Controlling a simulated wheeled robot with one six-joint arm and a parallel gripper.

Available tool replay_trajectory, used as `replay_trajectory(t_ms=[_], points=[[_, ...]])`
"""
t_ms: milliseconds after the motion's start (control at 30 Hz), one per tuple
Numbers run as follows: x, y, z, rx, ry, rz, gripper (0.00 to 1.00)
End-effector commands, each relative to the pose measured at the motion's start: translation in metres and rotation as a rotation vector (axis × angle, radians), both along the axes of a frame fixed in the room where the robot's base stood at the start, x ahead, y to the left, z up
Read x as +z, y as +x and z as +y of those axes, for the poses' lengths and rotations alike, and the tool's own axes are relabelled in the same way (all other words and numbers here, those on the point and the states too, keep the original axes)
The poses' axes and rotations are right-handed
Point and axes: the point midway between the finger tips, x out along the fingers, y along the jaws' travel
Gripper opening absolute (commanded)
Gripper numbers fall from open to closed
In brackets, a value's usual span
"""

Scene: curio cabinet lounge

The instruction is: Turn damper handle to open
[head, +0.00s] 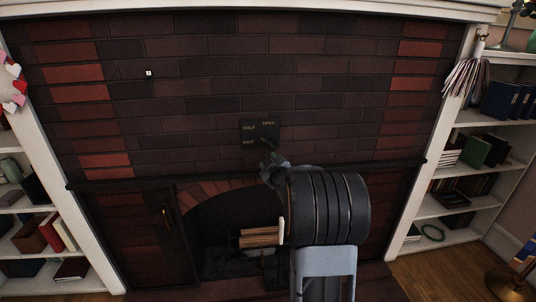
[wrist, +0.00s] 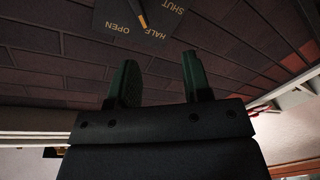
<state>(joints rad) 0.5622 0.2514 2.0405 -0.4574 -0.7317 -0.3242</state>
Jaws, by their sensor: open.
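The damper plate (head: 249,127) is a dark square on the brick chimney breast, marked HALF at upper left, OPEN at upper right and SHUT at lower left. The damper handle (head: 266,143) shows small at its lower right. In the wrist view the plate (wrist: 112,14) appears turned over at the top edge. The handle (wrist: 142,15) there has a yellowish strip, and its end shows between OPEN and HALF; its exact setting is hard to tell. My gripper (head: 272,165) is just below the plate. Its fingers (wrist: 158,62) are apart with nothing between them, short of the handle.
The fireplace opening (head: 225,218) with stacked logs (head: 259,237) lies below, under a brick arch. A dark ledge (head: 395,164) crosses the breast beside my arm. White bookshelves (head: 455,210) flank both sides.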

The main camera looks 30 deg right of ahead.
Motion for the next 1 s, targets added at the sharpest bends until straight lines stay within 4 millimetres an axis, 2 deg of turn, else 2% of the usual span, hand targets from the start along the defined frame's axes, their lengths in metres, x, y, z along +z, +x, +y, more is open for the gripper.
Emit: replay_trajectory(t_ms=[33,200,367,467,1000], points=[[-0.017,0.002,-0.016,0.010,-0.042,-0.046,0.45],[-0.032,0.003,-0.042,0.052,-0.162,-0.182,0.45],[-0.038,0.002,-0.053,0.074,-0.217,-0.247,0.45],[-0.036,0.008,-0.056,0.079,-0.230,-0.262,0.45],[-0.010,0.100,-0.070,0.081,-0.231,-0.264,0.45]])
